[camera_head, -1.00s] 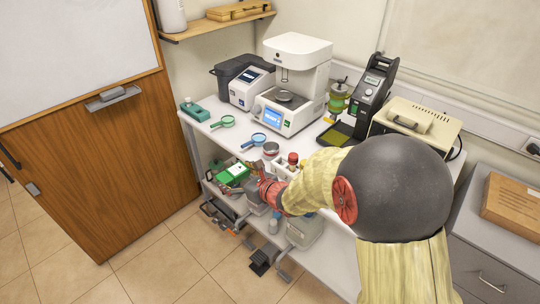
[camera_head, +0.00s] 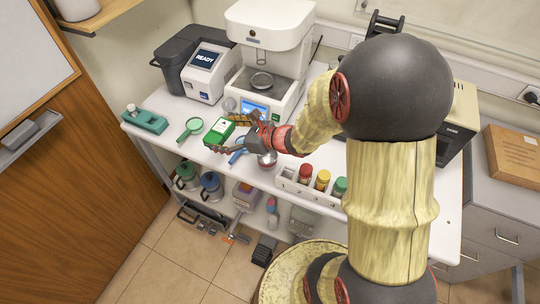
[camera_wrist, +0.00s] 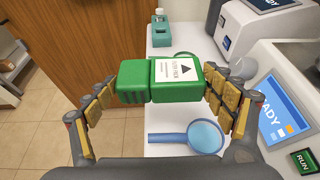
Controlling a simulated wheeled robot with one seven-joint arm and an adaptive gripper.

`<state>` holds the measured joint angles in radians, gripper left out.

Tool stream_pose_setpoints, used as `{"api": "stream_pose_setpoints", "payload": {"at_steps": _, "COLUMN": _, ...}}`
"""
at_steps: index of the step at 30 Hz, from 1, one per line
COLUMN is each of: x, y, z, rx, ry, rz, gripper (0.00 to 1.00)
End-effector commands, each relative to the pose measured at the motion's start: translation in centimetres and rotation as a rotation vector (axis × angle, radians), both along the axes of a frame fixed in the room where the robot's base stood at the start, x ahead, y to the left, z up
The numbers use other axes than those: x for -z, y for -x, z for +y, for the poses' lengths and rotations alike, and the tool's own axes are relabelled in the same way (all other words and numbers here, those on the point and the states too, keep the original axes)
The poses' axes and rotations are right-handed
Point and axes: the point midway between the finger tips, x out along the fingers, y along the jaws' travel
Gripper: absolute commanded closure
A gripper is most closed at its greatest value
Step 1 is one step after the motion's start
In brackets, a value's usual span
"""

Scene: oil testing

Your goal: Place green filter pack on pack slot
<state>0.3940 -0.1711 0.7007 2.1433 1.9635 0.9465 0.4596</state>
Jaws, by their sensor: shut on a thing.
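The green filter pack (camera_head: 219,131) has a white label and is gripped between the fingers of my gripper (camera_head: 222,134). In the wrist view the pack (camera_wrist: 172,79) lies crosswise between both finger pads, with its label and black triangle facing the camera. My gripper (camera_wrist: 160,86) is shut on its two ends. The pack appears held above the front part of the white table, near the blue magnifier. I cannot tell which thing is the pack slot.
A green magnifier (camera_head: 192,126) and a teal holder (camera_head: 146,122) are on the table to the left. A blue magnifier (camera_wrist: 205,136) lies below the pack. The white analyser (camera_head: 268,45) stands behind. A vial rack (camera_head: 300,189) is to the right.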

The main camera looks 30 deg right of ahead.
Motion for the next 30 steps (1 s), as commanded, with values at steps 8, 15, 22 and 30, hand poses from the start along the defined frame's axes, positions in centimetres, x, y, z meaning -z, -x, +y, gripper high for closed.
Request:
{"api": "stream_pose_setpoints", "payload": {"at_steps": 8, "x": 0.4, "y": 0.2, "z": 0.3, "rx": -0.038, "ry": -0.007, "rz": 0.006, "gripper": 0.47}}
{"api": "stream_pose_setpoints", "payload": {"at_steps": 15, "x": 2.8, "y": -4.8, "z": 0.4, "rx": -0.038, "ry": -0.007, "rz": 0.006, "gripper": 0.47}}
{"api": "stream_pose_setpoints", "payload": {"at_steps": 22, "x": 6.0, "y": -9.3, "z": 0.4, "rx": -0.036, "ry": -0.008, "rz": 0.007, "gripper": 0.47}}
{"api": "stream_pose_setpoints", "payload": {"at_steps": 30, "x": 9.1, "y": -12.1, "z": 0.4, "rx": -0.035, "ry": -0.008, "rz": 0.005, "gripper": 0.47}}
